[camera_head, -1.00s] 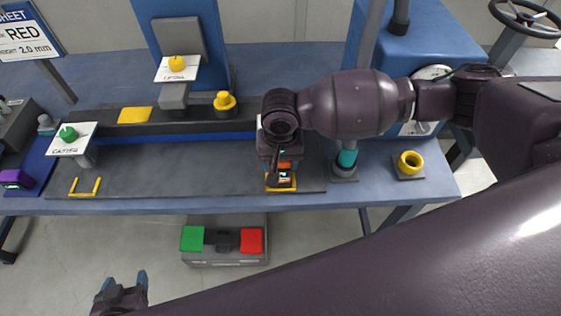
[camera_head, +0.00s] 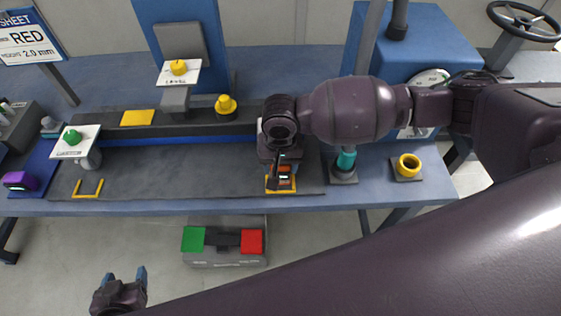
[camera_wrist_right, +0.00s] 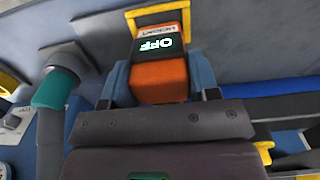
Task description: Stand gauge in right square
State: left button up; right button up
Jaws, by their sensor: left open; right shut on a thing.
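The gauge (camera_head: 284,171) is an orange and black block with a lit display. In the right wrist view the gauge (camera_wrist_right: 160,78) sits between the blue fingertips, its display reading OFF. My right gripper (camera_head: 280,168) is shut on it, pointing down at the front of the bench. The right square (camera_head: 283,191) is a yellow outline at the gauge's lower end; part of the outline (camera_wrist_right: 158,11) also shows in the wrist view. I cannot tell whether the gauge touches the surface. My left gripper (camera_head: 125,279) is open and empty, in front of the bench.
Another yellow outline (camera_head: 88,195) lies at the left on the dark mat (camera_head: 180,175). A yellow ring (camera_head: 408,165) and a teal post (camera_head: 345,161) stand right of my right gripper. A green and red button box (camera_head: 223,258) is below the bench.

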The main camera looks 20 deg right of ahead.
dwell(0.4)
jog(key=shift+p, duration=0.65)
jog(key=shift+f, duration=0.3)
jog(key=shift+f, duration=0.45)
dwell(0.4)
jog(key=shift+p, duration=0.5)
jog(key=shift+f, duration=0.1)
